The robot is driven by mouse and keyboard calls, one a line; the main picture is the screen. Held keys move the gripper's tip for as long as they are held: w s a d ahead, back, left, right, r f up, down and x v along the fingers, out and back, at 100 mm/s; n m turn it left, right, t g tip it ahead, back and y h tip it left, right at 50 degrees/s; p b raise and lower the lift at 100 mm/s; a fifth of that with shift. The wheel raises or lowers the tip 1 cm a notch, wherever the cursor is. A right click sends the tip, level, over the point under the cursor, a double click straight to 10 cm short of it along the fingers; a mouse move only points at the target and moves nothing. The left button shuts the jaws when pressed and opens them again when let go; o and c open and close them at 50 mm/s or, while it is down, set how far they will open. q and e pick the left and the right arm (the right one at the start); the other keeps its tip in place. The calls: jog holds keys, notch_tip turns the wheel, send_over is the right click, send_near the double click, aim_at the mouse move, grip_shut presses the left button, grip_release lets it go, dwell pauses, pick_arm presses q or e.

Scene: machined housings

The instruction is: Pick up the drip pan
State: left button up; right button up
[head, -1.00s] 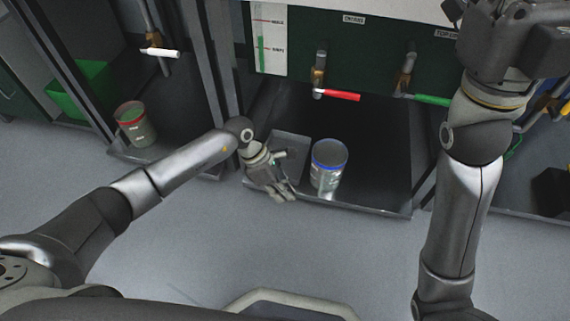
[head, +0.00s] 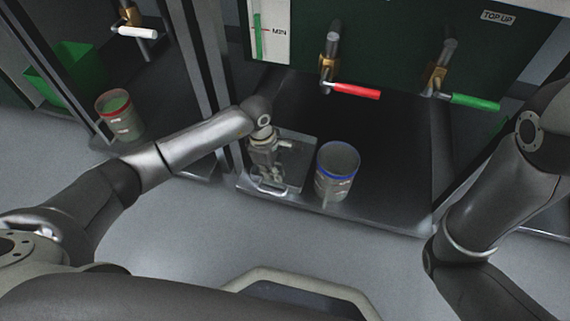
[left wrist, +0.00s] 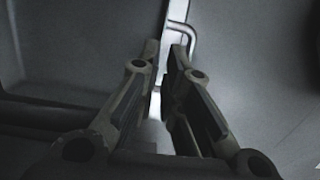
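The drip pan (head: 297,164) is a shallow grey square tray on the dark bay floor, left of a blue-rimmed can. A thin bent handle (head: 268,191) is at its front edge. My left gripper (head: 266,180) is over the left part of the pan, pointing down at the handle and hiding part of the pan. In the left wrist view, the fingers (left wrist: 164,52) stand a little apart with a bright strip visible between them. The handle (left wrist: 191,36) shows just beyond the tips, and I see no grip on it. My right gripper is out of view; only my right arm shows.
The blue-rimmed can (head: 337,172) stands close to the pan's right side. Valves with a red handle (head: 356,91) and a green handle (head: 475,101) hang above. A red-rimmed can (head: 120,116) stands in the left bay. The floor in front is clear.

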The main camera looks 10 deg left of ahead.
aim_at(274, 182)
pick_arm(q)
jog(key=shift+f, duration=0.35)
notch_tip(274, 182, down, 5)
jog(key=b, duration=0.5)
jog(key=shift+f, duration=0.1)
grip_shut()
jog(key=shift+w+r, duration=0.1)
jog(key=shift+r, duration=0.1)
